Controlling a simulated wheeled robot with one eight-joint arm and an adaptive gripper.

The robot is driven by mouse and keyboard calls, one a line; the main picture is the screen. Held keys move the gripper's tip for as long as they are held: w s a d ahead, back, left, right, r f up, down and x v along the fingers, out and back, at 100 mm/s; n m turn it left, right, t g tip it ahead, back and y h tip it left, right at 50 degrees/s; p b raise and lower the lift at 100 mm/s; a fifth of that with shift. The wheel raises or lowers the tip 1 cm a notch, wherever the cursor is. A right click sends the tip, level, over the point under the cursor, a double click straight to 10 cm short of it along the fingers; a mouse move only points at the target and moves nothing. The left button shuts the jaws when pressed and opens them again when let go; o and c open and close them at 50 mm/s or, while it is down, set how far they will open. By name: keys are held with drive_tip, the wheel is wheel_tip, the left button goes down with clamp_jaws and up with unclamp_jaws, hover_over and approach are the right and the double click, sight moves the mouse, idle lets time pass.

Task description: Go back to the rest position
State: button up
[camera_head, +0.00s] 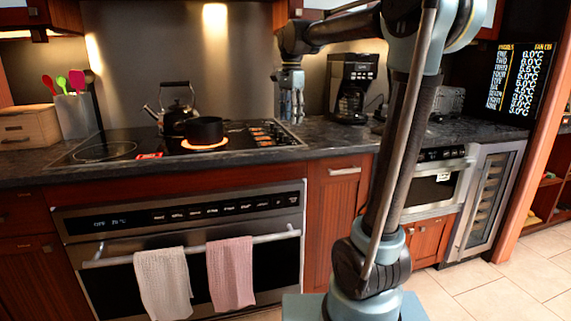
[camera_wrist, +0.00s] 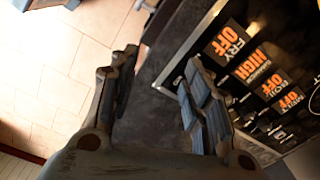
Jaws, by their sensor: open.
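My gripper (camera_head: 291,105) hangs pointing down above the right end of the cooktop in the head view. In the wrist view my gripper (camera_wrist: 160,100) shows its two fingers spread apart with nothing between them. It is open and empty. Below it the wrist view shows the edge of the dark counter (camera_wrist: 150,110) and the cooktop control panel (camera_wrist: 265,75) with orange lettering. The microwave drawer (camera_head: 432,190) is at the right under the counter, partly hidden by my arm, and looks shut.
A black pot (camera_head: 205,130) sits on a glowing burner beside a kettle (camera_head: 177,116). A coffee maker (camera_head: 352,88) stands right of my gripper. The oven (camera_head: 190,225) below carries two towels. Tiled floor (camera_head: 510,285) is clear at the right.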

drive_tip(key=s+d+f+n+t, duration=0.1)
drive_tip(key=s+d+f+n, duration=0.4)
drive_tip(key=s+f, duration=0.9)
drive_tip(key=s+d+f+n+t, duration=0.1)
drive_tip(key=s+d+f+n, duration=0.4)
drive_tip(key=s+d+f, duration=0.7)
wheel_tip(320, 180, down, 4)
drive_tip(key=s, duration=0.3)
drive_tip(key=shift+d+n, duration=0.2)
drive_tip(key=shift+n, duration=0.2)
drive_tip(key=shift+r, duration=0.1)
drive_tip(key=shift+w+f, duration=0.2)
drive_tip(key=shift+w, duration=0.3)
